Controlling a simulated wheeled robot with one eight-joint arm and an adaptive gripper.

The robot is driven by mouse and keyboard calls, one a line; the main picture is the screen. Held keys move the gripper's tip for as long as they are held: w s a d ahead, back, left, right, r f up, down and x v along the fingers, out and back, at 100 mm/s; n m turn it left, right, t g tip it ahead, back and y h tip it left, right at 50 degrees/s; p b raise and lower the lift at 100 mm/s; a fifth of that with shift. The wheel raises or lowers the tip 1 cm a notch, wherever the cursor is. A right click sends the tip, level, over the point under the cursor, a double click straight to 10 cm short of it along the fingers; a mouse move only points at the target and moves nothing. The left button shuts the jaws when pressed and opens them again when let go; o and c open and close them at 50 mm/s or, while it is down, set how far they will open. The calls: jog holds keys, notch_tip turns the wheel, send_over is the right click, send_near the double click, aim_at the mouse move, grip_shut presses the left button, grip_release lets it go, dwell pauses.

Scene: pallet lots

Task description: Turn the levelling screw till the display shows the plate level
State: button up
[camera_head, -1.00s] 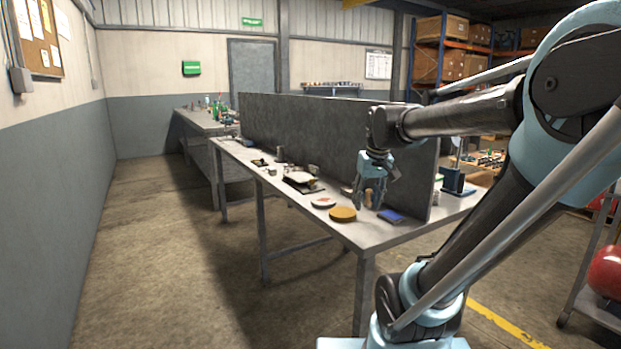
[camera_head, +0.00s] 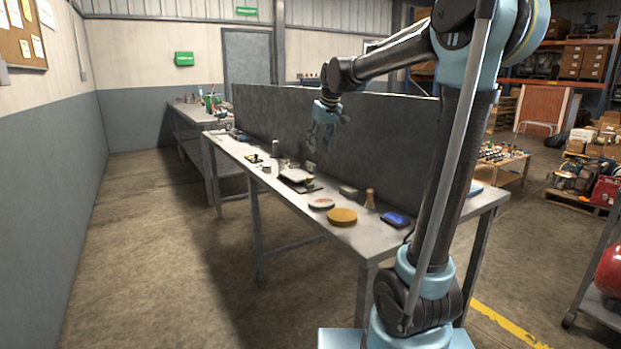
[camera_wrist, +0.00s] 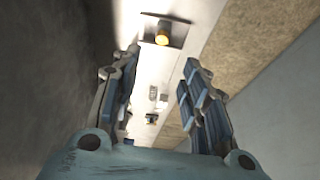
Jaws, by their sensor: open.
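A pale plate on a dark base (camera_head: 297,176) lies on the long grey bench. In the head view my gripper (camera_head: 318,140) hangs above the bench, close to the upright panel. A small light box (camera_head: 310,167) stands behind the plate; I cannot read any display.
A tall grey panel (camera_head: 365,145) runs along the back of the bench (camera_head: 345,240). A round yellow-brown disc (camera_head: 342,217), a pale disc (camera_head: 321,204), a wooden piece (camera_head: 369,199) and a blue item (camera_head: 396,219) lie at the near end. Bare floor lies left of the bench.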

aim_at(310, 178)
jog(key=x, duration=1.5)
jog(key=shift+a+f, duration=0.2)
jog(key=shift+f, duration=0.15)
grip_shut()
